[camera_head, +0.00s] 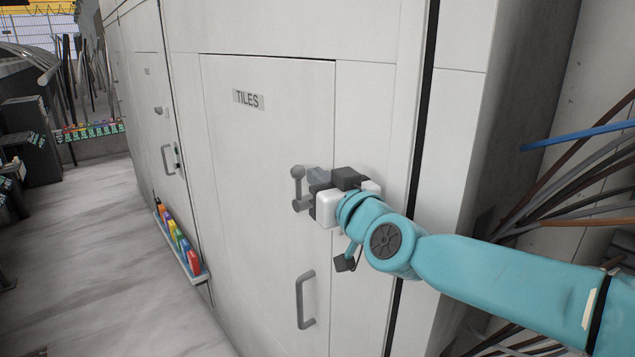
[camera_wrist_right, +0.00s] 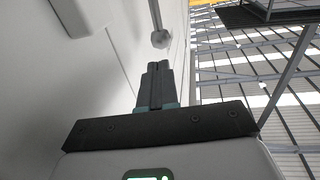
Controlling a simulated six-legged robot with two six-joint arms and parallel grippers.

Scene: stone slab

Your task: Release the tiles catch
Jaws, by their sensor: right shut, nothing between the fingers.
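The white door (camera_head: 255,200) bears a TILES label (camera_head: 248,98) and looks closed. Its catch (camera_head: 298,173) is a grey lever with a round knob, at the door's right side above the handle. In the right wrist view the catch's ball-ended rod (camera_wrist_right: 160,39) lies just beyond my fingertips. My right gripper (camera_head: 317,176) is beside the catch, its fingers shut and empty; they also show in the wrist view (camera_wrist_right: 157,66). I cannot tell whether they touch the knob. The gripper hides part of the catch's mount. My left gripper is not in view.
A grey pull handle (camera_head: 305,299) is below the catch. Another door with a handle (camera_head: 167,158) is further left. A tray of coloured bottles (camera_head: 178,240) sits low on the cabinet front.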

